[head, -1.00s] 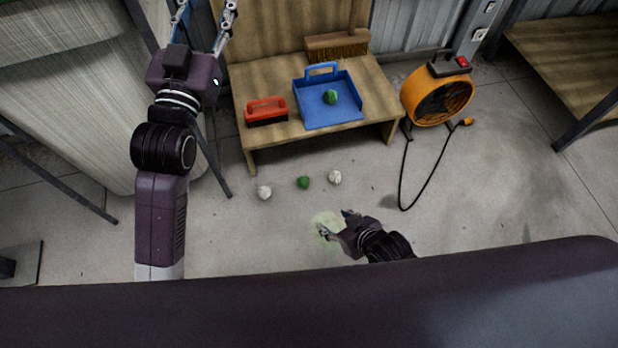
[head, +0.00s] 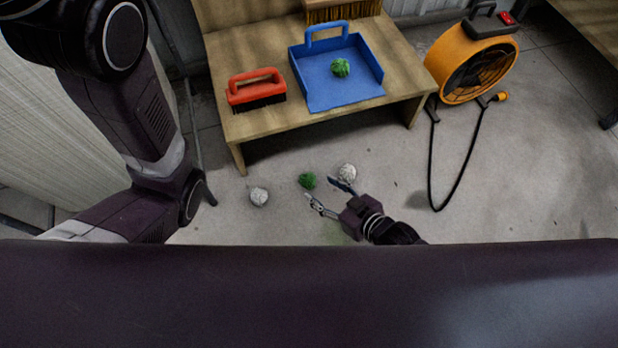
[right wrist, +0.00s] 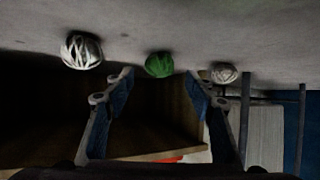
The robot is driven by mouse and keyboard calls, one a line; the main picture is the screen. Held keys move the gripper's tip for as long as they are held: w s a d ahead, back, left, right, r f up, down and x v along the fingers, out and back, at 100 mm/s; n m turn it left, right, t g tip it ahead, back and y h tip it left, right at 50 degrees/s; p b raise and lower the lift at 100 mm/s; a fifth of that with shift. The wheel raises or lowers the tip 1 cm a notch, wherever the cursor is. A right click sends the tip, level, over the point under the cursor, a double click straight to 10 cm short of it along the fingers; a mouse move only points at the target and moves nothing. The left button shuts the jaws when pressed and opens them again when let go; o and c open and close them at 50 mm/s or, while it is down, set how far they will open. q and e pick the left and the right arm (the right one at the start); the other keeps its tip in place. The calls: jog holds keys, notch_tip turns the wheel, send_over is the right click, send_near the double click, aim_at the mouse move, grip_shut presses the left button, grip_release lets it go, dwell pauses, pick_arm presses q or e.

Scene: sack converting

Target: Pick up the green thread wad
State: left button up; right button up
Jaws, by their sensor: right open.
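A green thread wad (head: 307,180) lies on the floor between two white wads, in front of the low wooden bench. My right gripper (head: 321,189) is open and empty, its fingertips pointing at this wad from the near right. In the right wrist view the green wad (right wrist: 159,64) shows between the two open fingertips (right wrist: 160,80), apparently just beyond them and not held. Another green wad (head: 341,67) sits in the blue dustpan (head: 318,93) on the bench. My left arm rises at the left, and its gripper is out of view.
White wads lie left (head: 259,196) and right (head: 347,172) of the floor wad; the right one is near a finger. The wooden bench (head: 229,125) holds a red-handled brush (head: 257,90). An orange fan (head: 477,62) with a black cable stands right. Floor at right is mostly clear.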

aim_at(312, 182)
jog(key=shift+b+x, duration=0.75)
jog(key=shift+x, duration=0.4)
jog(key=b+x, duration=0.4)
jog(key=shift+a+r, duration=0.1)
jog(key=shift+r, duration=0.05)
jog(key=shift+w+a+b, duration=0.25)
jog(key=shift+w+b, duration=0.1)
jog(key=c, duration=0.8)
